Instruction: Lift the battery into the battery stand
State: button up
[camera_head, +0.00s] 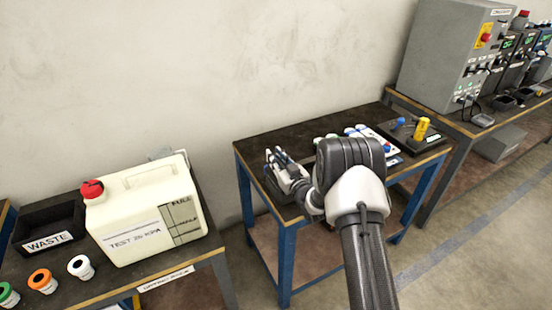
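My gripper (276,156) is over the left end of the small blue-legged table (270,130). Its dark fingers look small, and I cannot tell whether they are apart or hold anything. A dark object (276,189) lies at the table's left edge, under and beside the gripper. It is mostly hidden, and I cannot tell whether it is the battery. Small black stands (505,102) sit on the right bench before units with green displays. I cannot tell whether one is the battery stand.
My arm hides part of the table. Bottles, a white tray and a yellow tool (422,128) stand at its right. A grey control cabinet (447,55) is on the right bench. At left are a white canister (150,215), a waste bin (48,228) and coloured caps.

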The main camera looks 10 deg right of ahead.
jog(key=shift+o, duration=1.1)
jog(key=shift+f, duration=0.1)
jog(key=shift+f, duration=0.2)
jog(key=v, duration=1.2)
jog(key=shift+r, duration=0.3)
jog(key=shift+s+f, duration=0.1)
